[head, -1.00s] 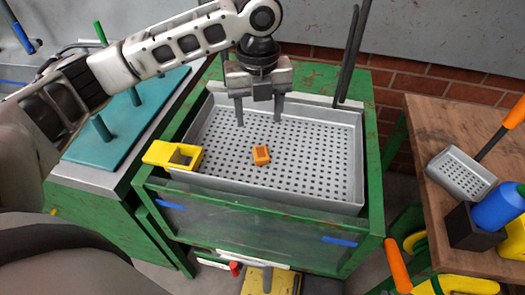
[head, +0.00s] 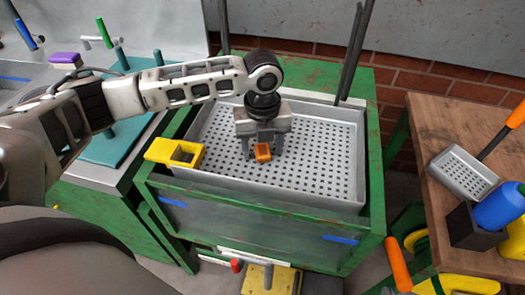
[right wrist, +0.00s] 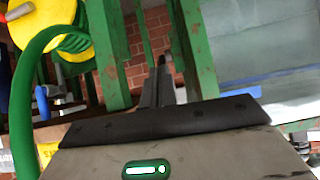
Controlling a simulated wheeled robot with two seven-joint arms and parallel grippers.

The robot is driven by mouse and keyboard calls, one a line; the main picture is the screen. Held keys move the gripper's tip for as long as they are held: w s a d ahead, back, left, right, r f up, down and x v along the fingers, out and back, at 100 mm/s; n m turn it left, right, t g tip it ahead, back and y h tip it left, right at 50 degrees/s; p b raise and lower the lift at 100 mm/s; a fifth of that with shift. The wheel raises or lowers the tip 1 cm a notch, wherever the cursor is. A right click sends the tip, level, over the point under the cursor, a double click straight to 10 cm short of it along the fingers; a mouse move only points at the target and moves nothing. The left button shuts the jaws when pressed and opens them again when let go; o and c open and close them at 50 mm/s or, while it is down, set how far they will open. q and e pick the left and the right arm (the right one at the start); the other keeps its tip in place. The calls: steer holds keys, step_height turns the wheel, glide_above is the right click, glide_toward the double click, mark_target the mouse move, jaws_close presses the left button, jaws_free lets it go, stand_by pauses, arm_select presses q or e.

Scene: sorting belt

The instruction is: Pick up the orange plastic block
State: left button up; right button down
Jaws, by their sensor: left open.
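The orange plastic block (head: 263,152) lies on the perforated floor of the grey metal tray (head: 330,191), left of the tray's middle. My left gripper (head: 262,154) points down into the tray from above. Its two fingers are open, one on either side of the block in the picture. Whether they touch the block I cannot tell. My right gripper shows only in the right wrist view (right wrist: 160,85). Its dark fingers stand close together at the middle and hold nothing that I can see.
A yellow hollow block (head: 174,152) sits at the tray's left corner. The tray rests in a green frame (head: 372,215). Dark upright bars stand behind it. A wooden table (head: 440,120) at the right carries a grater-like tool (head: 463,174) and a blue bottle (head: 498,207).

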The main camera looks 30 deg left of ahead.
arm_select(q)
steer(key=c, duration=1.1)
steer(key=shift+o, duration=0.2)
steer(key=shift+r, duration=0.1)
